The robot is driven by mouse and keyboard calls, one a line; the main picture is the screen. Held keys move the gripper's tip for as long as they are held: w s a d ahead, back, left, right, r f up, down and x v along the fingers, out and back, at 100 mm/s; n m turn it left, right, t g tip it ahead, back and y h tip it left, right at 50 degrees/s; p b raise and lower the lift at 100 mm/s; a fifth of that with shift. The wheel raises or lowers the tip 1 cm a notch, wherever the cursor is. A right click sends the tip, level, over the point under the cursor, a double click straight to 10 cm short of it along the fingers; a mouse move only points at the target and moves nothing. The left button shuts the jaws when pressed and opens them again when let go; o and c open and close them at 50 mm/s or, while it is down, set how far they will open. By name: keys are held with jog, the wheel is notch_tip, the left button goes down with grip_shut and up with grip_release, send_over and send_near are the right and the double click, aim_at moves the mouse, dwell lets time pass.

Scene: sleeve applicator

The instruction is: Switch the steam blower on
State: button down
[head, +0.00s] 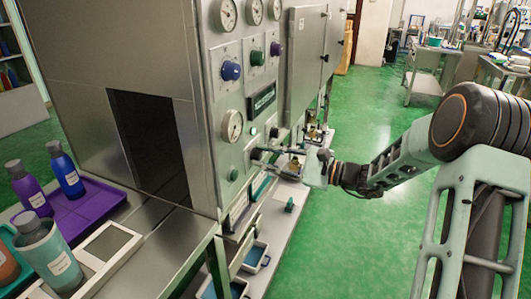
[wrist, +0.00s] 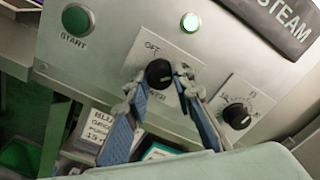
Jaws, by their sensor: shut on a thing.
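The front panel of the tall steel machine carries a black rotary knob (wrist: 158,73) on a plate marked OFF at its upper left. The lower lettering on that plate is partly hidden. My gripper (wrist: 159,84) has its two blue-padded fingers on either side of this knob and is shut on it. In the head view my gripper (head: 264,154) reaches the panel from the right, and its fingers hide the knob there. A round lamp (wrist: 190,22) above the knob is bright pale green and looks lit. A dark sign (wrist: 275,20) reading STEAM is above right.
A green START button (wrist: 77,19) is at upper left, and a second black dial (wrist: 237,115) is close to the right finger. Gauges (head: 232,126) and coloured knobs (head: 231,71) are higher on the panel. Bottles stand on a purple tray (head: 100,201). The green floor (head: 350,240) is open at right.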

dwell(0.4)
jog(key=c, duration=1.7)
grip_release()
jog(key=shift+o, duration=0.2)
jog(key=v, duration=1.2)
